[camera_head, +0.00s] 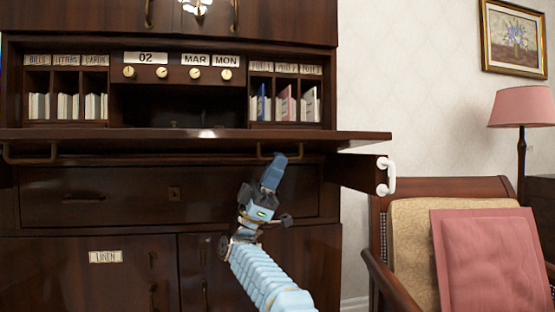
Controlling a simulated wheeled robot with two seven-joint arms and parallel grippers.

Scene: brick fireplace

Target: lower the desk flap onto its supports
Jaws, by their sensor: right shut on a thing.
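The dark wooden desk flap (200,134) juts out from the desk and shows almost edge-on, close to level. Two bar handles hang under its front edge, a left one (30,159) and a right one (262,151). My right gripper (277,161) reaches up from below and is shut on the right handle, which it partly covers. The right support (354,172) sticks out under the flap's right end, with a white pull (388,176) on its tip. I cannot tell whether the flap touches it. The left support is not clearly seen. My left gripper is out of view.
Above the flap are pigeonholes with books (282,105) and a row of brass knobs (162,72). Drawers and a cupboard labelled LINEN (106,257) lie below. An armchair with a pink cushion (490,260) and a pink lamp (521,107) stand at the right.

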